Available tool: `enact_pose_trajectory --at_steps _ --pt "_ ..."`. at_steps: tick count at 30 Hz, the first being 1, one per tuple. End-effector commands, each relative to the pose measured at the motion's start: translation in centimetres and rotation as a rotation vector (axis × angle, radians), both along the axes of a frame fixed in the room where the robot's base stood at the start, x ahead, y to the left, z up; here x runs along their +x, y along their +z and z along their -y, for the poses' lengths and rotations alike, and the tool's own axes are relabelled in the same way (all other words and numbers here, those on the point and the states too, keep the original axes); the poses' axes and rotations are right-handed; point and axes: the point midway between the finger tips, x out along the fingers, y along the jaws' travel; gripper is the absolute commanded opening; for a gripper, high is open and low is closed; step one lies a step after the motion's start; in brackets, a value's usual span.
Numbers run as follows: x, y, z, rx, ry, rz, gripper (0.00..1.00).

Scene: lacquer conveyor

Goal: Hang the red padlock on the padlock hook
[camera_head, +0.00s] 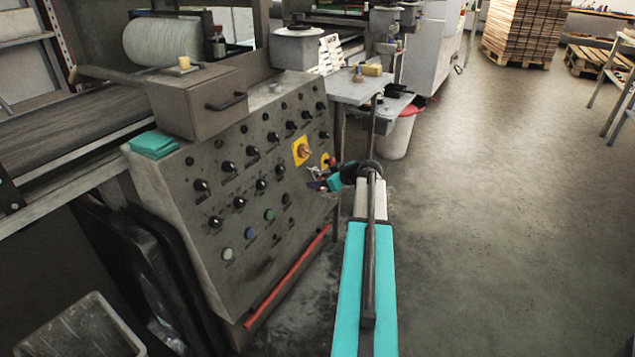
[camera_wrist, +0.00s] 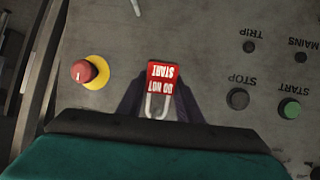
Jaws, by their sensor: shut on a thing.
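The red padlock (camera_wrist: 163,76) shows in the wrist view, its body marked "DO NOT START" upside down and its pale shackle pointing toward the bottom of the picture. My gripper (camera_wrist: 160,96) is shut on the padlock, with dark fingers on both sides of it. In the head view my gripper (camera_head: 318,184) is in front of the right part of the control panel (camera_head: 235,185); the padlock is too small there to make out clearly. A short pale rod (camera_wrist: 136,7) shows at the wrist view's top edge; I cannot tell whether it is the padlock hook.
A red knob on a yellow disc (camera_wrist: 90,72) is left of the padlock in the wrist view. A black stop button (camera_wrist: 238,98) and a green start button (camera_wrist: 290,108) are to its right. A small table (camera_head: 350,90) stands behind my arm. Open floor (camera_head: 500,200) lies to the right.

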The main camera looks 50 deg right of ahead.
Motion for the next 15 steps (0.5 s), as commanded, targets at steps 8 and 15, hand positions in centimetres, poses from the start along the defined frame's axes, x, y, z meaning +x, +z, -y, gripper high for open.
enact_pose_trajectory --at_steps 8,15 --pt "0.0 0.01 0.01 0.0 0.0 0.0 0.54" --pt "-0.08 0.03 0.0 0.0 0.0 0.0 0.54"
